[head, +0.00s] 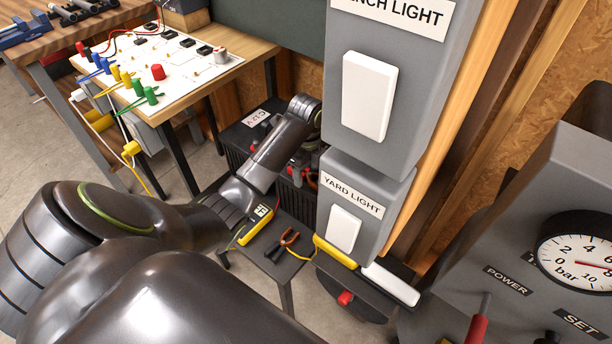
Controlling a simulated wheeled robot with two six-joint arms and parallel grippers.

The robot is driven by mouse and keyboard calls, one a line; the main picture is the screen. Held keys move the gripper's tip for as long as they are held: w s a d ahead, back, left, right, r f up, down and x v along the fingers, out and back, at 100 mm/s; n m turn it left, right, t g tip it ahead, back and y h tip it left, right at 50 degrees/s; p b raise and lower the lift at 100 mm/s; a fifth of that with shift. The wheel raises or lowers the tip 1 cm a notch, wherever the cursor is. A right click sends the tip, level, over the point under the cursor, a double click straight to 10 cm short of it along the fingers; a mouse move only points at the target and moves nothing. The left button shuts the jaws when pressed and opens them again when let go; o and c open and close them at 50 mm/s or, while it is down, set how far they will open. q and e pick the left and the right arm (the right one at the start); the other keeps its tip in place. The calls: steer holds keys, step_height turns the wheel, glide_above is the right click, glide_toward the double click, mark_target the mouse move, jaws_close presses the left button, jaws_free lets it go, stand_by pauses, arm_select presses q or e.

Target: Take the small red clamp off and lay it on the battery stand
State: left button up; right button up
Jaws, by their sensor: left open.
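My left arm reaches in from the left to the dark battery (238,140), labelled "12V", behind the switch boxes. My left gripper (303,172) is open above the battery's right part, its fingers small and dark and partly cut off by the yard light box. Small red parts (283,168) show beside it; I cannot tell which is the small red clamp or whether the fingers touch it. The dark battery stand (262,275) has a bare patch at its front. A red-and-black pair of clips (287,243) lies on it. My right gripper is not in view.
A yellow meter (257,226) lies on the stand near my forearm. The bench light box (385,70) and yard light box (362,205) stand close on the right. A wooden table with a white board (165,65) is at the back left. A gauge panel (520,220) is at right.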

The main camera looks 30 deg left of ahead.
mark_target(307, 172)
arm_select(q)
steer(key=c, duration=0.9)
steer(key=shift+r, duration=0.1)
steer(key=shift+r, duration=0.55)
step_height(307, 172, up, 9)
steer(key=p, duration=0.7)
